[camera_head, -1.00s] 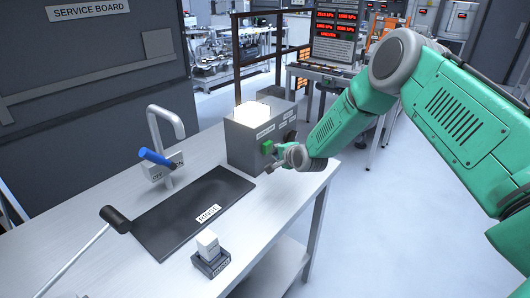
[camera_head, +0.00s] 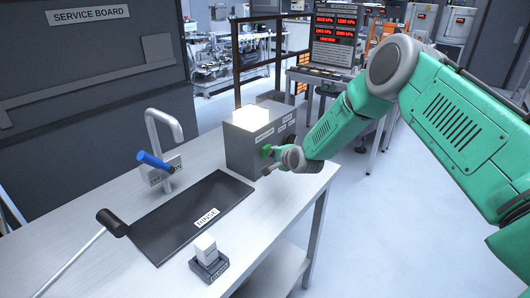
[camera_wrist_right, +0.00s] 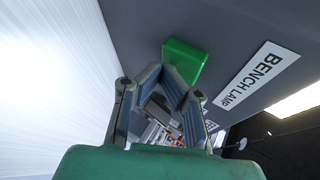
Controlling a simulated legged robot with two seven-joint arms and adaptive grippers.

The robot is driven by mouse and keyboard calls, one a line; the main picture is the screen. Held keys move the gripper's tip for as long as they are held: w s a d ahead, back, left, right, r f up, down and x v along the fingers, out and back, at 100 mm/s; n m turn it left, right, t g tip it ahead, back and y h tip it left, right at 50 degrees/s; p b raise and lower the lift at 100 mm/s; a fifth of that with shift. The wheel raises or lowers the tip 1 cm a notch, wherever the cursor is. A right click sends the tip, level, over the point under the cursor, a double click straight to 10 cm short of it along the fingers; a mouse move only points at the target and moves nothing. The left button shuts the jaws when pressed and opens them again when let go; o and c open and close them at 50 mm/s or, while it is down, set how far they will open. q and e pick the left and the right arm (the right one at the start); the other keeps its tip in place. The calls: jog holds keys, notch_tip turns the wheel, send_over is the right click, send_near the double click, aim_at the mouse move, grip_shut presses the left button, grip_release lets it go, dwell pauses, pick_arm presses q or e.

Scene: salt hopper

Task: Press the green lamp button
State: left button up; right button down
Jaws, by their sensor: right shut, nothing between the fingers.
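The green lamp button (camera_head: 266,151) is on the front of the grey box (camera_head: 240,150) near the bench's far right end. My right gripper (camera_head: 268,169) is just beside and below it in the head view. In the right wrist view the button (camera_wrist_right: 184,62) is a green block on a grey face, beside the BENCH LAMP label (camera_wrist_right: 257,76). The fingers of my right gripper (camera_wrist_right: 172,82) are shut and empty, with their tips close to the button. I cannot tell whether they touch it. My left gripper is not in view.
The box top (camera_head: 256,117) glows white. Floor right of the bench is clear.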

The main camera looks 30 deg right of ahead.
jog(key=shift+d, duration=0.25)
jog(key=shift+a, duration=0.2)
jog(key=shift+w+a+r+b, duration=0.15)
jog(key=shift+w+a+b, duration=0.1)
jog(key=shift+w+b, duration=0.1)
dwell(0.4)
jog(key=shift+s, duration=0.1)
jog(key=shift+s+d, duration=0.2)
jog(key=shift+s, duration=0.05)
jog(key=shift+s+d+p, duration=0.3)
jog(key=shift+s+d, duration=0.1)
jog(key=shift+s, duration=0.55)
jog(key=shift+s+d+p, duration=0.25)
jog(key=shift+s+d, duration=0.15)
jog(key=shift+s, duration=0.55)
jog(key=shift+s+d+p, duration=0.3)
jog(key=shift+s+d, duration=0.1)
jog(key=shift+s, duration=0.55)
